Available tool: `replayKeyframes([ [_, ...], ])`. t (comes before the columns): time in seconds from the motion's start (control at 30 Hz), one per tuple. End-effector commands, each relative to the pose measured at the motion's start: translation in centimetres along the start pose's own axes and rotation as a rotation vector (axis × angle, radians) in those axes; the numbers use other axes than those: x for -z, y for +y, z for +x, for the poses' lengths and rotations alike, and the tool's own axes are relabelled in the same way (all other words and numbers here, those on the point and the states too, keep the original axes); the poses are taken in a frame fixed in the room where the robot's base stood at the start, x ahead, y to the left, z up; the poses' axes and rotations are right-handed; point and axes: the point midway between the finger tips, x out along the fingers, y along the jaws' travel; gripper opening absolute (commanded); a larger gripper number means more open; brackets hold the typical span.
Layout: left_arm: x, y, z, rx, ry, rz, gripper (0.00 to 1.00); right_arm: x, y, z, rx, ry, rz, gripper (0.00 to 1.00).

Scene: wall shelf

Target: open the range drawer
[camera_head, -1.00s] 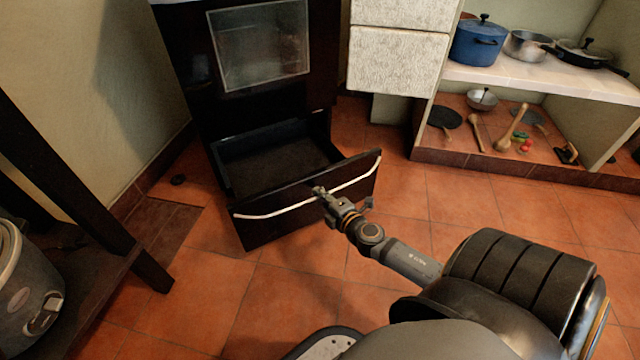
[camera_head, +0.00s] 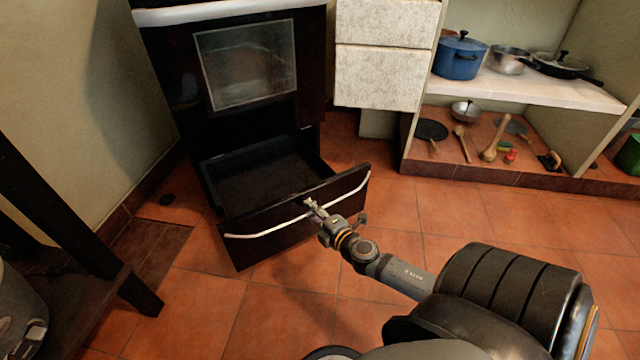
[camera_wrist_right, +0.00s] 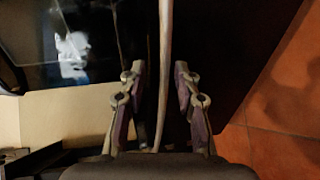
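The dark range (camera_head: 255,125) stands against the wall, with its glass oven window facing me. Its bottom drawer (camera_head: 262,180) is pulled well out, and the empty-looking inside shows. A pale curved bar handle (camera_head: 265,230) runs across the drawer front (camera_head: 290,232). My right gripper (camera_head: 312,206) is at the middle of this handle. In the right wrist view, the fingers of my right gripper (camera_wrist_right: 160,75) are apart, with the handle (camera_wrist_right: 164,50) between them and a gap on each side. My left gripper is in neither view.
White cabinet drawers (camera_head: 380,75) and a shelf (camera_head: 520,88) with pots and utensils are at the right. Tiled floor (camera_head: 290,300) before the drawer is clear.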

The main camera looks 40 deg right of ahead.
Motion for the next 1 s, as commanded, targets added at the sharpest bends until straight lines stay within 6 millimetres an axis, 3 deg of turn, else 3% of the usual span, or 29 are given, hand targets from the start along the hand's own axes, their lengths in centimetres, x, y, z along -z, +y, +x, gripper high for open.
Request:
replayKeyframes([
  [0.3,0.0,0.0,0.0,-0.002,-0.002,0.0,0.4,0.2,-0.1,-7.1,0.005,0.009,-0.005,0.32],
  [0.5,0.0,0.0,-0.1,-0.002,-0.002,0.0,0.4,0.0,-0.1,-10.3,0.004,0.003,-0.005,0.32],
  [0.7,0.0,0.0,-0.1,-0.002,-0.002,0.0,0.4,0.0,0.0,-11.3,0.0,0.001,0.001,0.32],
  [1.0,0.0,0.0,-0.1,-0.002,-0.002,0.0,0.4,0.0,0.0,-11.4,-0.001,0.0,0.002,0.32],
])
